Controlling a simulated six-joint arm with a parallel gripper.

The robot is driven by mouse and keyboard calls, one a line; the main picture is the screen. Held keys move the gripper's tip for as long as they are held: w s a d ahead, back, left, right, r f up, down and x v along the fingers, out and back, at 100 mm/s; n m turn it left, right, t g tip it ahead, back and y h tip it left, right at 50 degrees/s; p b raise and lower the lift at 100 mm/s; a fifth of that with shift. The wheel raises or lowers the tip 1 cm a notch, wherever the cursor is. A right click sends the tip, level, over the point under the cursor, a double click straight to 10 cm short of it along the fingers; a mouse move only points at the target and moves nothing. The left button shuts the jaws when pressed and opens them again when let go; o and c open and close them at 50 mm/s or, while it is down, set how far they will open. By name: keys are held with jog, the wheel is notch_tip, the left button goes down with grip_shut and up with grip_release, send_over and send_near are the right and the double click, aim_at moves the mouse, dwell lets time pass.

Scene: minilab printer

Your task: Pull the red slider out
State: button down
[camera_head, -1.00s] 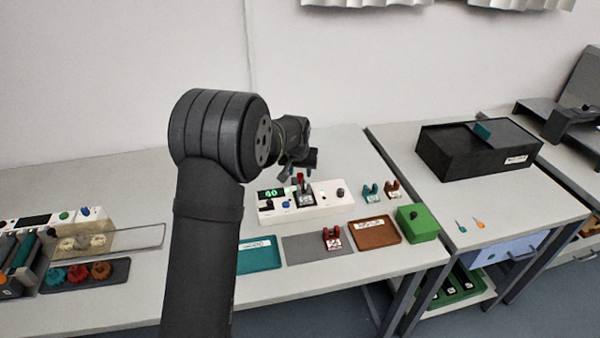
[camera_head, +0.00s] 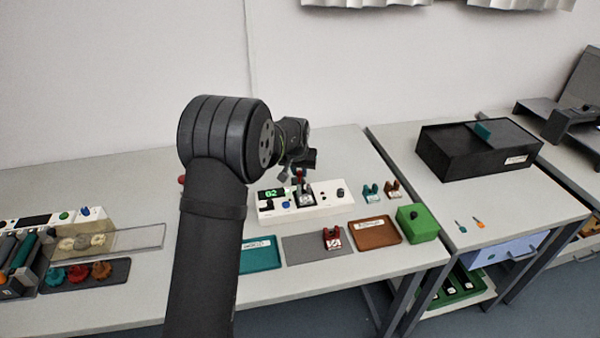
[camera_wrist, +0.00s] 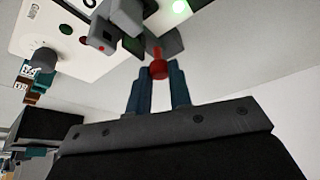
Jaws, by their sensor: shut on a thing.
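The white panel (camera_head: 325,203) stands on the bench and carries a green number display (camera_head: 270,193), several knobs and a red slider (camera_head: 299,178). In the wrist view the slider's red rounded end (camera_wrist: 158,69) sits between the tips of the two blue-grey fingers. My gripper (camera_wrist: 157,78) is shut on it. In the head view my gripper (camera_head: 300,164) is directly above the slider, and the arm hides part of the bench. The slider's lower end is partly hidden by grey blocks in the wrist view.
A grey mat (camera_head: 308,248) with a red block (camera_head: 332,238), a brown tray (camera_head: 377,233) and a green box (camera_head: 416,222) lie in front of the panel. Small teal and brown blocks (camera_head: 392,188) stand to its right. The wall is behind.

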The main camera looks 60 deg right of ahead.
jog(key=shift+w+d+r, duration=0.1)
jog(key=shift+w+d, duration=0.75)
jog(key=c, duration=1.3)
grip_release()
jog(key=v, duration=1.7)
jog(key=shift+a, duration=0.2)
jog(key=shift+s, duration=0.1)
